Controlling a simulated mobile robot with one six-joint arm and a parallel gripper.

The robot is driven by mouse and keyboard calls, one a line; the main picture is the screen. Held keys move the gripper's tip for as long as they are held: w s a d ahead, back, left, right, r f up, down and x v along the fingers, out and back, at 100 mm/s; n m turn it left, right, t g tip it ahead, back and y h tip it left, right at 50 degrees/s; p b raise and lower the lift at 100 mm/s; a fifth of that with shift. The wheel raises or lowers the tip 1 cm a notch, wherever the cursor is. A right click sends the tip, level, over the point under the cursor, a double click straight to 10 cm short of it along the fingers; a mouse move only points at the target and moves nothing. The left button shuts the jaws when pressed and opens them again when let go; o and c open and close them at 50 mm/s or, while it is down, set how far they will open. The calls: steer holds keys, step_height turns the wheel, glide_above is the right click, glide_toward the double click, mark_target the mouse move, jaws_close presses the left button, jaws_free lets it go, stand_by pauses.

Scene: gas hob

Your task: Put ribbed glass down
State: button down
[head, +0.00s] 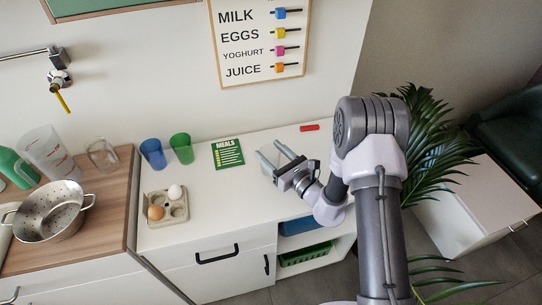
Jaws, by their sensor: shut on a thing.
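My gripper (273,153) is over the right part of the white counter (230,208), with its two fingers pointing up and left. It is shut on the ribbed glass (271,161), which is clear and shows only faintly between the fingers. My gripper and wrist hide part of it. I cannot tell whether its base touches the counter. Another clear glass (103,154) stands on the wooden worktop (112,190) at the left.
A blue cup (152,154), green cup (181,148), green MEALS card (228,154) and egg tray (154,212) lie left of my gripper. A red marker (309,128) lies behind it. A colander (54,212) is far left. A plant (425,135) stands right. The counter's front middle is clear.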

steer(key=shift+r, duration=0.1)
steer(key=shift+c, duration=2.3)
jaws_free()
